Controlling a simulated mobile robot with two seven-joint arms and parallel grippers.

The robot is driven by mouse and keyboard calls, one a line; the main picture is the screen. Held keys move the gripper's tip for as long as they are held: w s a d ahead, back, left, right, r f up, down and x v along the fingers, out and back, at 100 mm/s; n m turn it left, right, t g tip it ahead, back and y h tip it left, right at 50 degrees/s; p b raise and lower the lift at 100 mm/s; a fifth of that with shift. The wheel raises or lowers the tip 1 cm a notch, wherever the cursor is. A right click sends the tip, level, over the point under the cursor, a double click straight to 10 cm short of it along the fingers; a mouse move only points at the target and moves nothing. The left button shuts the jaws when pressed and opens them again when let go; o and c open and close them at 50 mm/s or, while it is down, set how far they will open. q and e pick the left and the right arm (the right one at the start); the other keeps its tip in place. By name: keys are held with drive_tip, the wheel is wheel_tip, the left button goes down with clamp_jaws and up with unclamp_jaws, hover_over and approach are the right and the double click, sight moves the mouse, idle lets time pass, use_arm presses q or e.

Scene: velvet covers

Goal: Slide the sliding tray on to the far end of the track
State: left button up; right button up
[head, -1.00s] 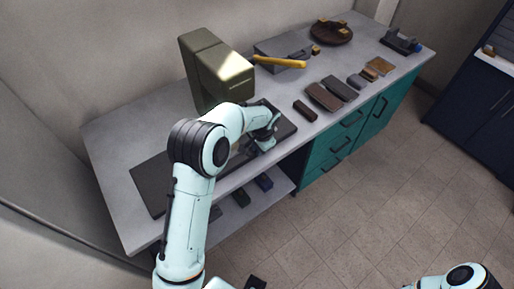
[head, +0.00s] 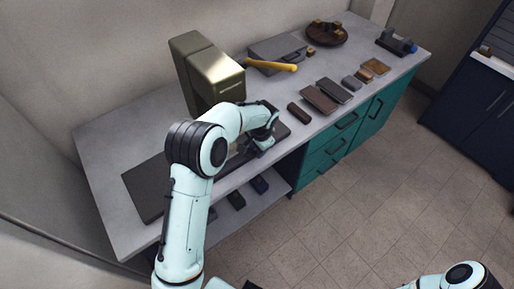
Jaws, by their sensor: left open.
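A long dark flat track (head: 150,190) lies along the front of the grey worktop. Its left part is bare, and its right end shows just past my left gripper. My left gripper (head: 254,149) is open and low over the right part of the track, pointing down. The sliding tray cannot be made out clearly; my left arm and gripper cover the middle of the track. Whether the gripper touches the tray cannot be told. An olive box-shaped machine (head: 205,75) stands behind the track. Of my right arm only a link shows at the bottom right.
A grey toolbox (head: 275,53) with a yellow-handled tool (head: 272,65) stands at the back. Dark blocks (head: 318,99) lie right of the track. A round brown tray (head: 326,34) and a dark tape dispenser (head: 396,43) sit farther right. Small dark items rest on the shelf below.

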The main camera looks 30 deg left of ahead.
use_arm(q)
wheel_tip(320, 180, up, 13)
drive_tip(key=d, duration=0.2)
drive_tip(key=shift+s+d+p, duration=0.15)
drive_tip(key=shift+s+p, duration=0.2)
drive_tip(key=shift+f, duration=0.15)
